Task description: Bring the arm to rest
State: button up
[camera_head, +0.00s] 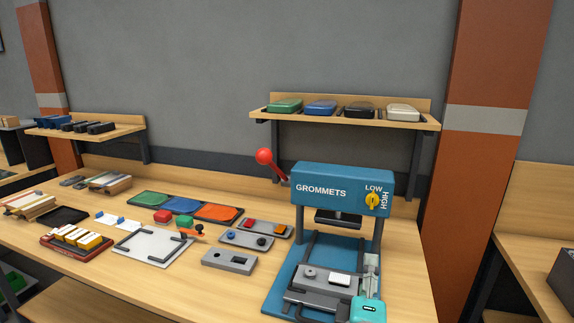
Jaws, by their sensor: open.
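My arm and gripper do not show in the head view, so their pose is hidden from me. A blue press marked GROMMETS (342,186) stands on the bench at the right, with a red ball lever (264,157) sticking up at its left. Its yellow knob (373,200) sits between the labels LOW and HIGH. A grey plate (325,280) with small parts on it lies on the press base below the head. A teal block (368,309) is at the front right of the base.
The wooden bench (225,298) holds grey part trays (229,259), a light board with black rails (152,245), a red tray with yellow-and-white pieces (77,240), and green, blue and orange mats (184,205). A wall shelf (345,119) carries several coloured cases. Bare wood shows at the front.

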jog(key=s+d+f+m+g+y, duration=0.1)
jog(key=s+f+m+y, duration=0.15)
jog(key=s+f, duration=0.7)
jog(key=s+f+m+y, duration=0.1)
jog(key=s+f+y, duration=0.35)
jog(key=f, duration=0.75)
jog(key=s+d+f+m+h, duration=0.1)
jog(key=s+m, duration=0.4)
jog(key=s, duration=0.9)
jog(key=s+d+f+m+g, duration=0.1)
jog(key=s+m, duration=0.5)
jog(key=s, duration=0.8)
jog(key=shift+s+d+f+h, duration=0.2)
jog(key=shift+d+f+h, duration=0.15)
jog(key=shift+f, duration=0.5)
jog(key=shift+c, duration=0.3)
